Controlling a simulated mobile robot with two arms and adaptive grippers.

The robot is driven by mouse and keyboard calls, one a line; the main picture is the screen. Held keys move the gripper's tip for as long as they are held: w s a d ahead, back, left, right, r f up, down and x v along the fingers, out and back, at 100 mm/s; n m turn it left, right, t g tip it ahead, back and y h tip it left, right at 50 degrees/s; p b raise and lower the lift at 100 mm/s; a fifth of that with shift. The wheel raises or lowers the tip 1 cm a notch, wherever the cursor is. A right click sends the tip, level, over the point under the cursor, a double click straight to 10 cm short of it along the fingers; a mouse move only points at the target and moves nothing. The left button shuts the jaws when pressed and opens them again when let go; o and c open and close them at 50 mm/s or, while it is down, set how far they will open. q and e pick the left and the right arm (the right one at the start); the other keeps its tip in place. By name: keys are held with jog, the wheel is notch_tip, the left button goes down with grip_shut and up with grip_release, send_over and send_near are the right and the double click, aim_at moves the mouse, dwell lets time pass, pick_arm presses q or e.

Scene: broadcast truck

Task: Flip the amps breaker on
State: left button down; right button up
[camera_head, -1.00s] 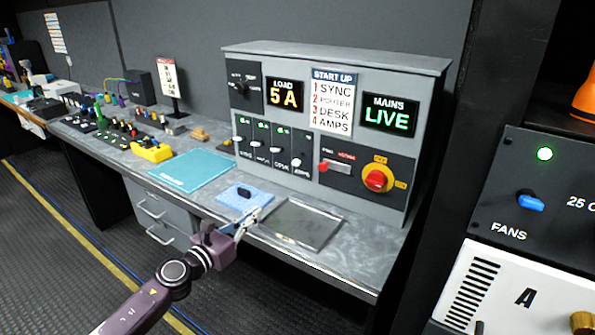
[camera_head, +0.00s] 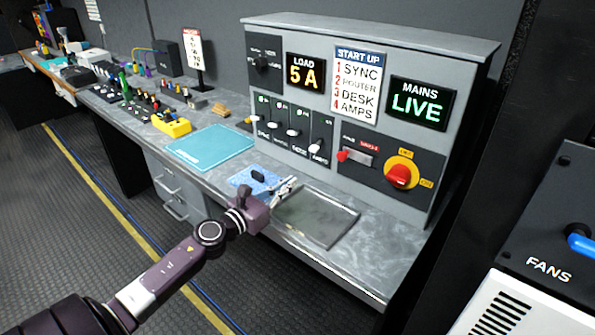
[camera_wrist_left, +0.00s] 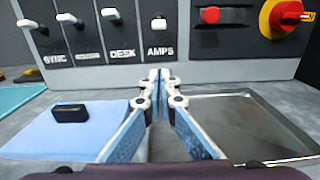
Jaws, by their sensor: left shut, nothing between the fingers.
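The amps breaker (camera_head: 315,148) is the rightmost of the row of white-levered breakers on the grey panel. Its lever sits lower in its slot than the desk breaker lever (camera_head: 293,132). In the left wrist view the amps lever (camera_wrist_left: 158,23) is above the AMPS label, straight beyond the fingertips. My left gripper (camera_head: 291,182) is shut and empty, in front of and below the breakers, over the counter between the blue mat and the metal tray. Its fingertips (camera_wrist_left: 160,77) meet and are apart from the panel. My right gripper is not in view.
A blue mat (camera_head: 243,178) with a black block (camera_head: 258,175) lies left of the gripper, a shallow metal tray (camera_head: 345,236) right. A red-and-yellow rotary switch (camera_head: 399,176) and red-ended lever (camera_head: 343,155) are right of the breakers. The start-up sign (camera_head: 357,85) lists AMPS fourth.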

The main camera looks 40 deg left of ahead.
aim_at(316, 146)
pick_arm(q)
jog(key=w, duration=0.4)
jog(key=shift+d+r+p, duration=0.1)
jog(key=shift+r+p, duration=0.1)
jog(key=shift+p, duration=0.15)
jog(key=w, duration=0.5)
jog(key=shift+w+d, duration=0.3)
jog(key=r+p, duration=0.1)
jog(key=s+r+p, duration=0.1)
jog(key=r+p, duration=0.1)
jog(key=shift+s+a+r+p, duration=0.1)
jog(key=shift+s+r+p, duration=0.15)
jog(key=shift+p, duration=0.15)
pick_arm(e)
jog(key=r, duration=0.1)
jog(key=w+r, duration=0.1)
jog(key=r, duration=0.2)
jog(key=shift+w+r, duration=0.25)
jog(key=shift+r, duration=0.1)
